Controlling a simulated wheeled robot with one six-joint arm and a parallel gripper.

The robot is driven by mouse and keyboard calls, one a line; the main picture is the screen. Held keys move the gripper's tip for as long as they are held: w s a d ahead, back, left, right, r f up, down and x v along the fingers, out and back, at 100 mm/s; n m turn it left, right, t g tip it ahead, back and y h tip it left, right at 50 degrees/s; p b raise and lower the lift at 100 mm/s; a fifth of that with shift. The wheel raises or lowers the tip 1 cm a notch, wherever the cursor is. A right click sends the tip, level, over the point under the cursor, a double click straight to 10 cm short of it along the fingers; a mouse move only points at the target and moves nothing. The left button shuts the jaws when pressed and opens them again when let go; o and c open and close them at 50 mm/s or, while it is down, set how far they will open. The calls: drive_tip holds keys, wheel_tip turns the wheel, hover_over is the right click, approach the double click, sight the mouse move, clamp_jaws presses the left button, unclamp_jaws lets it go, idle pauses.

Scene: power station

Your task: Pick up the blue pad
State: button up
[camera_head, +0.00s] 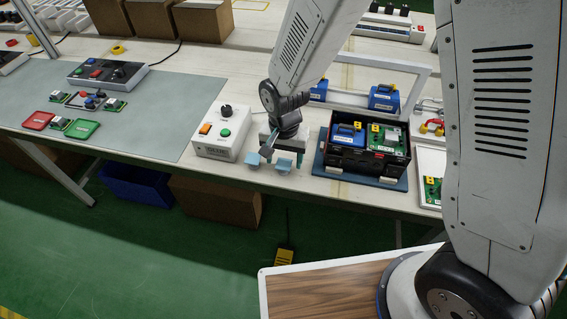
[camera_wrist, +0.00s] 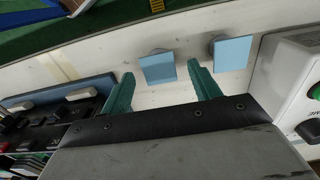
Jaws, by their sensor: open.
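Two light blue square pads stand at the front edge of the bench, each on a short grey stem. The right pad (camera_head: 284,164) in the head view shows in the wrist view as the left one (camera_wrist: 157,67). The other pad (camera_head: 252,159) is just left of it, and it also shows in the wrist view (camera_wrist: 232,53). My gripper (camera_head: 283,151) is low over the bench, right behind the pads. In the wrist view its green fingers (camera_wrist: 161,72) are apart and empty, with the first pad framed between their tips. I cannot tell whether they touch it.
A white control box (camera_head: 222,134) with buttons stands close left of my gripper. A black box (camera_head: 370,160) holding a blue case and a green board sits on a blue mat (camera_head: 385,184) to the right. Bare bench lies between them. Green floor is below the front edge.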

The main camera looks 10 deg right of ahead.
drive_tip(key=c, duration=1.1)
drive_tip(key=shift+o, duration=0.2)
drive_tip(key=shift+r, duration=0.15)
